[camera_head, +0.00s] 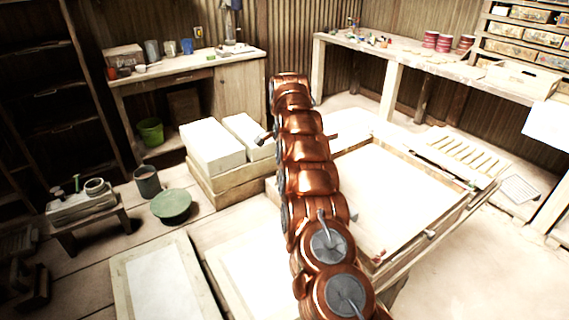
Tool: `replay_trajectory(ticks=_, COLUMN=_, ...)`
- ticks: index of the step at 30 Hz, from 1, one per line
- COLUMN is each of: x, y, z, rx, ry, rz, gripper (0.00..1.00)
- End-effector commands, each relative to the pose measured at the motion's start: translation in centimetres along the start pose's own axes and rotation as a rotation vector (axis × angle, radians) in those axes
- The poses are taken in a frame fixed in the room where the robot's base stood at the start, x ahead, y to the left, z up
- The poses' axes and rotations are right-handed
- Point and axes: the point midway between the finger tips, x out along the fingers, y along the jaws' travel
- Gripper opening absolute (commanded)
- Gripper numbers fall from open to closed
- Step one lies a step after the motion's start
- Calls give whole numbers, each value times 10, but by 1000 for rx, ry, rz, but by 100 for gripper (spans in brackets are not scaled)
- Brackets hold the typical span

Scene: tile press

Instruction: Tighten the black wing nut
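I cannot make out a black wing nut in this view; it is hidden or too small to tell. My copper-coloured jointed arm reaches from the bottom centre up to the middle of the picture. My gripper cannot be seen; the far end of the arm shows only rounded copper links. To the right of the arm is a wooden-framed bench with a broad pale top (392,195). Small fittings show along its front edge, one of them a pale knob (430,234). The arm covers the bench's left side.
White blocks (212,147) on a wooden base stand left of the arm. A green round-topped object (171,205), a grey pot (147,181) and a low stool (90,220) are farther left. Workbenches (185,68) line the back wall. Floor at the lower right looks clear.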

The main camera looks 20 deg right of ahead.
Motion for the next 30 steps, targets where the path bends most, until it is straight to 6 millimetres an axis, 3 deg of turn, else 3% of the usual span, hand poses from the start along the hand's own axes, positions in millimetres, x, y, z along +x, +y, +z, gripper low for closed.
replay_trajectory(ticks=15, x=-1, y=0, z=-1, rx=20, ry=1, rz=-2, gripper=0)
replay_trajectory(ticks=16, x=-1, y=0, z=-1, rx=19, ry=1, rz=-2, gripper=22)
replay_trajectory(ticks=22, x=-1, y=0, z=0, rx=18, ry=1, rz=-1, gripper=43)
replay_trajectory(ticks=30, x=0, y=0, z=0, rx=17, ry=0, rz=-1, gripper=44)
